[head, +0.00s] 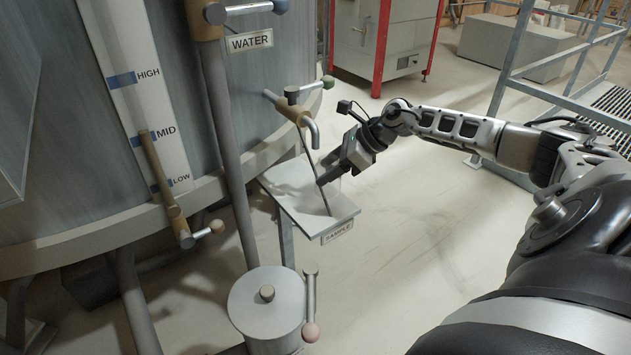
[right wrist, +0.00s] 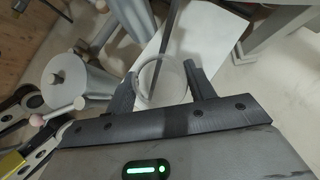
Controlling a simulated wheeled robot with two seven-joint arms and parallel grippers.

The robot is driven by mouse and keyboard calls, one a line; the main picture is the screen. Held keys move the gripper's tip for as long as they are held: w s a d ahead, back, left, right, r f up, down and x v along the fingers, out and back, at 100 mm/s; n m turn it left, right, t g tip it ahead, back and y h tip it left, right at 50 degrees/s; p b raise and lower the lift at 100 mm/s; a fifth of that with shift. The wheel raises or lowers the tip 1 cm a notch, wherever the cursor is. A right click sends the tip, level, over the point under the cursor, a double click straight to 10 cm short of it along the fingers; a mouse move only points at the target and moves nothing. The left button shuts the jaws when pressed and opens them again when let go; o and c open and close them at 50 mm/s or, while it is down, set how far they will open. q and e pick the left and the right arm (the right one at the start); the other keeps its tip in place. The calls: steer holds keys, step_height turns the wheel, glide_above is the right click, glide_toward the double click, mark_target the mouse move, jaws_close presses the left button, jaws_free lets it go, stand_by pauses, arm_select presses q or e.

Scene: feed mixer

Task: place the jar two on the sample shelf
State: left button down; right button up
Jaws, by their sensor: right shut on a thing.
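The sample shelf (head: 288,184) is a pale flat plate with a SAMPLE label on its front edge. It sticks out from the tank, below the bent sample tap (head: 313,130). My right gripper (head: 323,181) reaches in from the right, low over the shelf. In the right wrist view its two dark fingers (right wrist: 163,90) are shut on a clear, round jar (right wrist: 158,72), one finger on each side. The pale shelf (right wrist: 210,42) shows behind the jar. I cannot tell whether the jar touches the shelf or which jar number it is. My left gripper is not in view.
A thin dark rod (head: 317,183) runs down in front of the shelf. A lidded grey canister (head: 266,302) with a side lever stands nearer. The tank (head: 60,150) fills the left. Railings (head: 545,90) stand at the right. The floor right of the shelf is clear.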

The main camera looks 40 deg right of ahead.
steer(key=shift+w+a, duration=1)
steer(key=shift+w, duration=0.25)
step_height(320, 180, down, 3)
steer(key=shift+f+b, duration=0.1)
steer(key=shift+b, duration=0.4)
steer(key=shift+f, duration=0.25)
steer(key=shift+r, duration=0.1)
steer(key=o, duration=1.1)
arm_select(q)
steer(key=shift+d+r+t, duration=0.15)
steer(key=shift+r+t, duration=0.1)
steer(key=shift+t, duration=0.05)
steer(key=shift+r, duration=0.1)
